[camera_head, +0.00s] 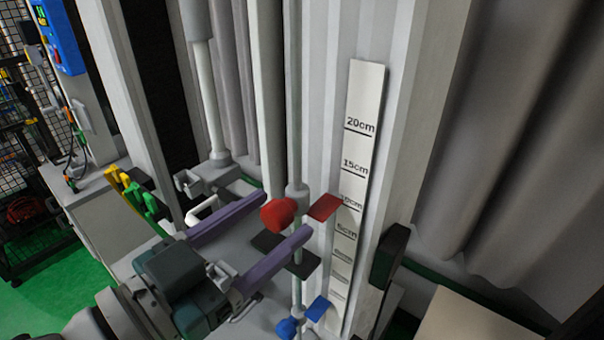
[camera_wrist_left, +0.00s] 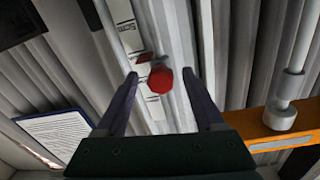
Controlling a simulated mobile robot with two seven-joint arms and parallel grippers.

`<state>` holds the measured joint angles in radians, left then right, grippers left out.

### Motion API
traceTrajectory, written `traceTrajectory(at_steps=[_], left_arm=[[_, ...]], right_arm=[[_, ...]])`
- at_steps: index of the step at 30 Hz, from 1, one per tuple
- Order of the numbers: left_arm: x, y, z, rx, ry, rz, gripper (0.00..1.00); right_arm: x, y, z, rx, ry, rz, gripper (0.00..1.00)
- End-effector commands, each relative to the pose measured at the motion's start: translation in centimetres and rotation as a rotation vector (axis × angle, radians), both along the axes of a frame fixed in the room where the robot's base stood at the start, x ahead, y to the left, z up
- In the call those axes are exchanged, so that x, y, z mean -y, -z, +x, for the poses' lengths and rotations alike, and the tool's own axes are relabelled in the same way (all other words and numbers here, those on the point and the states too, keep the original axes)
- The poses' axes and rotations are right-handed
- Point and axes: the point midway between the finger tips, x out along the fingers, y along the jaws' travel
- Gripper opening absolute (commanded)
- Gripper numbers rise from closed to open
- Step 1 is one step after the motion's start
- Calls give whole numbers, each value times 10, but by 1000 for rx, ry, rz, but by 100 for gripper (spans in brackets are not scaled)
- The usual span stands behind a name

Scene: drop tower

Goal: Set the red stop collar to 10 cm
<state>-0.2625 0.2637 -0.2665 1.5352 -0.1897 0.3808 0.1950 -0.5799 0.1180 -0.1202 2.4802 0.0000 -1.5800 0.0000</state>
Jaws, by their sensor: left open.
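The red stop collar (camera_head: 280,211) sits on a thin vertical rod, and its red pointer plate (camera_head: 323,207) lies over the scale strip (camera_head: 365,98) close to the 10 cm mark. The exact reading is partly covered by the plate. My left gripper (camera_head: 281,218) is open, with its two purple fingers reaching to the collar, one on each side. In the left wrist view the red knob (camera_wrist_left: 160,80) is between the open fingers (camera_wrist_left: 162,82), with gaps visible. My right gripper is in neither view.
A blue collar (camera_head: 289,327) with a blue plate is lower on the rod, and a dark plate (camera_head: 286,254) is between them. A dark block (camera_head: 389,256) is right of the scale. Yellow and green clips (camera_head: 138,196) are at left.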

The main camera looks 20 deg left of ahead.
Motion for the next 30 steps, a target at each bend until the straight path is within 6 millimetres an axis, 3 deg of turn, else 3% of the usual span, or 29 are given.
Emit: traceTrajectory(at_steps=[6,11,30], left_arm=[[-15,2,-38,-2,2,1,70],[-21,1,-52,0,1,0,70],[-24,3,-51,-38,-26,11,70]], right_arm=[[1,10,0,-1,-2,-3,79],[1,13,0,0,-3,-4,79],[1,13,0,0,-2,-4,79]])
